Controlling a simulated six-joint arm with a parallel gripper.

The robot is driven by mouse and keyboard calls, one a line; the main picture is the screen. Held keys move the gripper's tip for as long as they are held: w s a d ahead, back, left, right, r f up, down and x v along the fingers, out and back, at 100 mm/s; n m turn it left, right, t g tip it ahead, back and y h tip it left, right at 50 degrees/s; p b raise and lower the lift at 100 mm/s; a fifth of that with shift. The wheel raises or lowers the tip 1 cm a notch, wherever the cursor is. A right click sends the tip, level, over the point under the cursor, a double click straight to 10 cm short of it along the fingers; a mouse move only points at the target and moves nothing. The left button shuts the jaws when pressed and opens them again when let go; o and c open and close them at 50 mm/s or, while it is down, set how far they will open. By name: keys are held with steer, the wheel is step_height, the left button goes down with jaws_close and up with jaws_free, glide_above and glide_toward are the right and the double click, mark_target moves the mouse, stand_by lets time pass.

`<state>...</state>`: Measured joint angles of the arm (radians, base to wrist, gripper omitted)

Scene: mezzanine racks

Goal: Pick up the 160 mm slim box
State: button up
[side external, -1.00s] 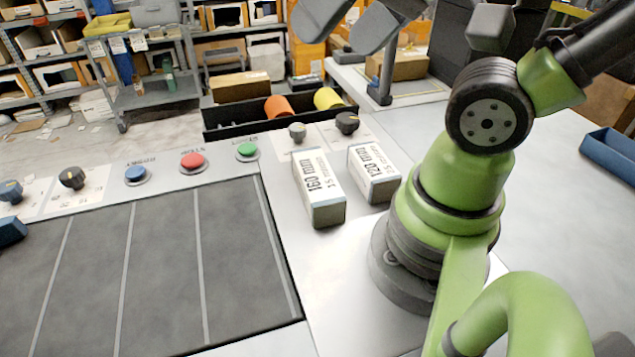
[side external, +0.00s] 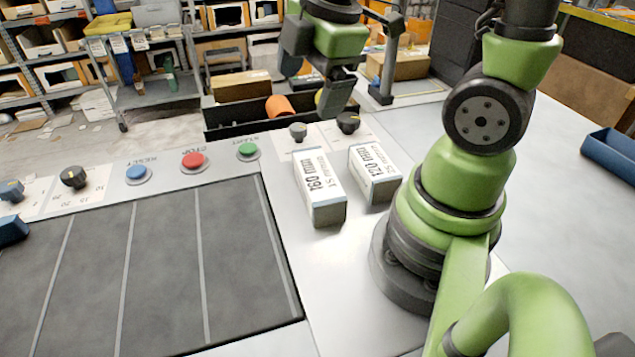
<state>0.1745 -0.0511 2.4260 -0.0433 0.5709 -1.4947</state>
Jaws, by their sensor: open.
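The 160 mm slim box (side external: 323,194) is a long white and grey box with "160 mm" printed on top. It lies on the pale worktop just right of the dark mat. A shorter box marked 120 mm (side external: 375,173) lies close to its right, with a narrow gap between them. My gripper (side external: 318,90) is open and empty. In the picture it is above and beyond the far end of the 160 mm box, in front of the black bin, touching neither box.
A black bin (side external: 228,124) with an orange cylinder (side external: 280,107) stands behind. Dark knobs (side external: 298,131) sit just beyond the boxes. Red, green and blue buttons (side external: 193,160) line the far edge of the dark ribbed mat (side external: 165,262). A blue tray (side external: 610,155) is at far right.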

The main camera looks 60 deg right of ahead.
mark_target(318, 174)
steer(key=d+f+n+g, duration=0.1)
steer(key=f+n, duration=0.2)
steer(key=n, duration=0.1)
steer(key=d+f+n+g, duration=0.1)
steer(key=f+n, duration=0.3)
steer(key=n, duration=0.1)
steer(key=d+f+n+g, duration=0.1)
steer(key=d+f+n, duration=0.1)
steer(key=f+n, duration=0.2)
steer(key=shift+n, duration=0.3)
steer(key=shift+f, duration=0.25)
step_height(318, 174, down, 4)
steer(key=shift+r+n, duration=0.1)
steer(key=shift+n, duration=0.2)
steer(key=shift+w+a+f, duration=0.1)
steer(key=shift+a+f, duration=0.15)
steer(key=shift+f, duration=1.2)
steer(key=shift+w+a+f, duration=0.1)
steer(key=shift+a+f, duration=0.1)
steer(key=shift+f, duration=1.25)
steer(key=c, duration=1.2)
steer(key=shift+r, duration=0.1)
